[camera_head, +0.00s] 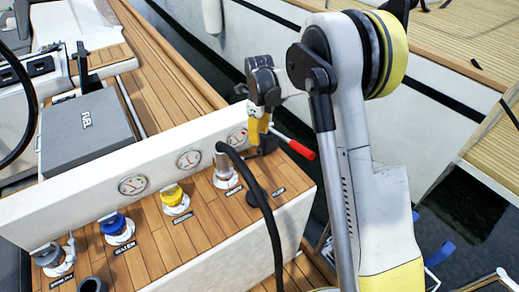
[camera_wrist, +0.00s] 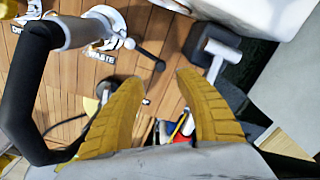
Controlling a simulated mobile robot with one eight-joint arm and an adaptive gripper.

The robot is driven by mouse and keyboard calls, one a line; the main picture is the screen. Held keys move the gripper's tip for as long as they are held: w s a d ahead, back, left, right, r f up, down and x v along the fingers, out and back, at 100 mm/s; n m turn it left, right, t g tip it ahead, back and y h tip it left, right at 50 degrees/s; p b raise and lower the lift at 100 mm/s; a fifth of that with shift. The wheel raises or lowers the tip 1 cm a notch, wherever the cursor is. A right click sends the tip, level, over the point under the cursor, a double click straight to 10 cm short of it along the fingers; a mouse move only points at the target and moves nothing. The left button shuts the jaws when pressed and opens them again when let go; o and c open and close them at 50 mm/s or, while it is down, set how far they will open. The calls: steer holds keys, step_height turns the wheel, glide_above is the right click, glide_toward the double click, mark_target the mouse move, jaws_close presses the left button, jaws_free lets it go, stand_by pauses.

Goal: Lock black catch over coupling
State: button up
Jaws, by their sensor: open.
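A silver coupling (camera_wrist: 88,28) on the end of a thick black hose (camera_wrist: 25,100) sits at a white deck fitting marked "WASTE" in the wrist view. It also shows in the head view (camera_head: 223,160). A black catch (camera_wrist: 148,54), a short bar with a rounded end, sticks out sideways from the fitting, beside the coupling and not over it. My gripper (camera_wrist: 158,78) is open and empty, with its yellow fingers apart. The catch's end lies just beyond the fingertips in the wrist view. In the head view my gripper (camera_head: 262,138) is right of the coupling, above the deck.
A red-handled lever (camera_head: 296,147) is right of my gripper. Blue (camera_head: 114,224) and yellow (camera_head: 173,196) capped fittings stand to the left. A white panel with gauges (camera_head: 188,159) runs behind. The hose hangs over the deck's front edge.

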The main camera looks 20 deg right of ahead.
mark_target(259, 149)
step_height(259, 149, down, 8)
steer(key=shift+w+r+b, duration=0.1)
steer(key=shift+b, duration=1.1)
jaws_close()
